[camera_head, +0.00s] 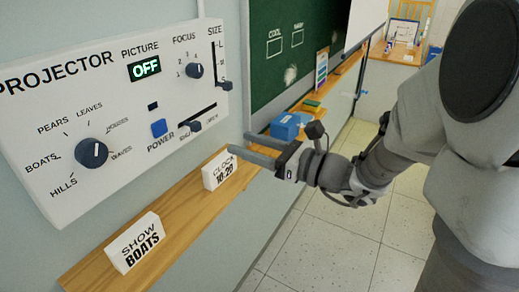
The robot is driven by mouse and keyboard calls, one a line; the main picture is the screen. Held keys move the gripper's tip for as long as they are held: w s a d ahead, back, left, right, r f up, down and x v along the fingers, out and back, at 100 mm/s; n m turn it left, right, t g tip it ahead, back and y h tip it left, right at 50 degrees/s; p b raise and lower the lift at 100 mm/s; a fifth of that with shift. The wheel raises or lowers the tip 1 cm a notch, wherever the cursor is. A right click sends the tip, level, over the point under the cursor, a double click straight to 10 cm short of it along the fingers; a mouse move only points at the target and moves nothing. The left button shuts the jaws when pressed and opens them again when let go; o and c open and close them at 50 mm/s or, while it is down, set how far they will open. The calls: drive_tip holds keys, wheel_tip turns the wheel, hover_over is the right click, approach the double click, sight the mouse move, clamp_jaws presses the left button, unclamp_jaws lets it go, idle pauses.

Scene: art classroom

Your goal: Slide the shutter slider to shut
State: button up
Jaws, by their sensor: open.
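The shutter slider (195,126) is a small dark knob on a black, slanting slot low on the right of the white projector panel (110,188). The knob stands on the left part of the slot, and bare slot runs up to the right of it.
A blue power button (159,128) and a picture dial (91,153) are left of the slider. A blue box (286,126) sits behind my gripper.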

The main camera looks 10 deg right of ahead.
drive_tip(key=shift+v, duration=1.35)
drive_tip(key=s+a+f+n+g+h, duration=0.2)
drive_tip(key=s+f+n+g, duration=0.15)
drive_tip(key=s+n, duration=0.4)
drive_tip(key=s+a+f+n+g+h, duration=0.25)
drive_tip(key=s+n+g, duration=0.25)
drive_tip(key=s+n, duration=0.25)
drive_tip(key=s+d+r+n+t+h, duration=0.2)
drive_tip(key=d+n+t+h, duration=0.1)
drive_tip(key=d+n+h, duration=0.6)
drive_tip(key=d+n, duration=0.1)
drive_tip(key=d, duration=0.2)
drive_tip(key=shift+s+r+n+h, duration=0.2)
drive_tip(key=shift+r+n+h, duration=0.1)
drive_tip(key=shift+r+h, duration=0.1)
idle(0.5)
